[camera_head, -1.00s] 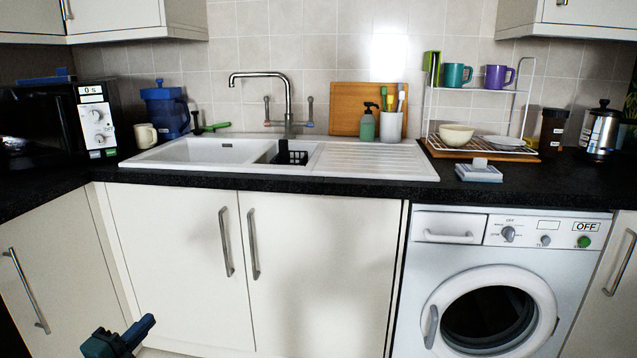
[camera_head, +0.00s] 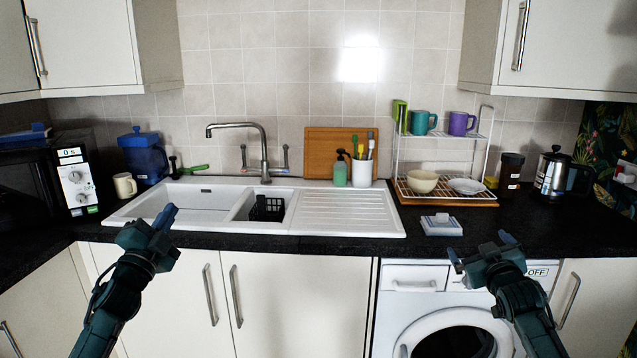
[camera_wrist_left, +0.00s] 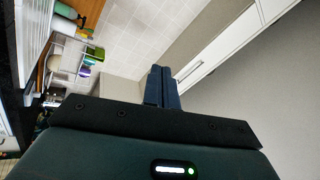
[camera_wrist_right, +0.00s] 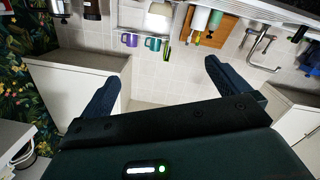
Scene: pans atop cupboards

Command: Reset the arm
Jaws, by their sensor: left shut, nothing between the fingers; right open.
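My left gripper (camera_head: 163,222) is raised in front of the sink's left side in the head view. Its fingers are together and empty, and they also show shut in the left wrist view (camera_wrist_left: 162,88). My right gripper (camera_head: 481,252) is in front of the washing machine at the right. Its two fingers stand wide apart with nothing between them, as the right wrist view (camera_wrist_right: 160,82) also shows. Neither gripper touches anything that I can see.
The white sink (camera_head: 345,214) is set in the black worktop (camera_head: 500,215). A microwave (camera_head: 40,185) stands left. Wall cupboards (camera_head: 100,40) hang above.

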